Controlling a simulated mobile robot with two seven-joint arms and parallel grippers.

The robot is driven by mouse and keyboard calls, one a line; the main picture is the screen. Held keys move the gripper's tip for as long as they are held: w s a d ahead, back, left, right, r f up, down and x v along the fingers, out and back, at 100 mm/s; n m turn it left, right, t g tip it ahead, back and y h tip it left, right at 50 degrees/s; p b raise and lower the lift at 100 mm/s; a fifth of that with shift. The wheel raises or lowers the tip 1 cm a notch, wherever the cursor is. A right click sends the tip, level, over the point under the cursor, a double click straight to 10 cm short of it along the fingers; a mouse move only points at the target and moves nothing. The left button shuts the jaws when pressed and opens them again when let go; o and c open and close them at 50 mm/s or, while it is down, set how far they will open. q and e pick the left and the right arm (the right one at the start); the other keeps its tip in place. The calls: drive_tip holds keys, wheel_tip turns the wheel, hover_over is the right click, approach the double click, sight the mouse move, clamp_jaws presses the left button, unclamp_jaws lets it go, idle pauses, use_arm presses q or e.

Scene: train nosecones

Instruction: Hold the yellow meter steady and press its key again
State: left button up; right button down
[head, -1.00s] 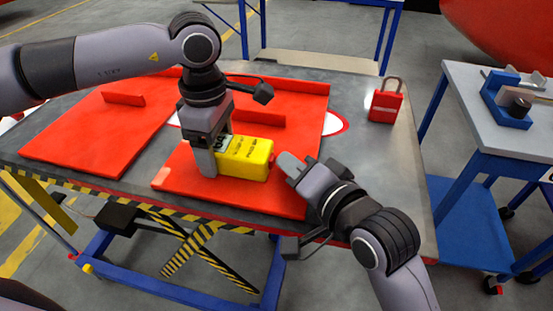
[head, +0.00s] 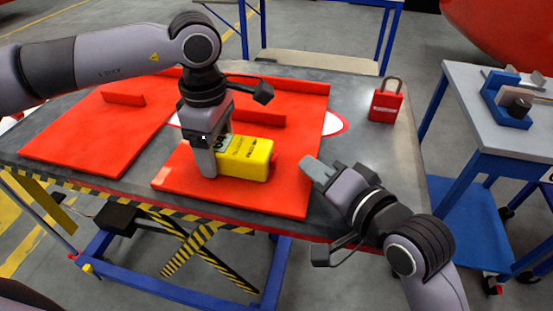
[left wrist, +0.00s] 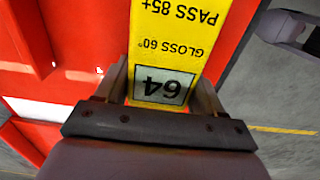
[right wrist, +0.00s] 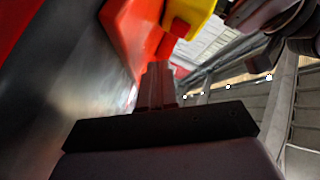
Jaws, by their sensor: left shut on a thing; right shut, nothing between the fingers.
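The yellow meter (head: 247,160) lies on the right red panel in the head view. My left gripper (head: 216,160) is shut on its left end, with a finger on either side. In the left wrist view the meter (left wrist: 205,35) sits between the fingers (left wrist: 162,85), and its grey display reads 64, upside down. A red key (right wrist: 180,27) shows on the meter's end in the right wrist view; it also shows at the meter's right end in the head view (head: 273,158). My right gripper (head: 312,168) is shut and empty, to the right of the key and apart from it.
The red panel (head: 285,200) lies on a grey table with a striped edge (head: 105,193). A red padlock (head: 385,103) stands at the table's back right. A side bench (head: 480,125) with a blue fixture (head: 505,105) is further right. The grey tabletop right of the panel is mostly clear.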

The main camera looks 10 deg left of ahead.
use_arm(q)
drive_tip(key=shift+f, duration=0.1)
use_arm(e)
drive_tip(key=shift+s+d, duration=0.1)
drive_tip(key=shift+d, duration=1.3)
use_arm(q)
drive_tip(key=o, duration=1.4)
wheel_tip(320, 180, up, 12)
drive_tip(key=shift+r, duration=0.1)
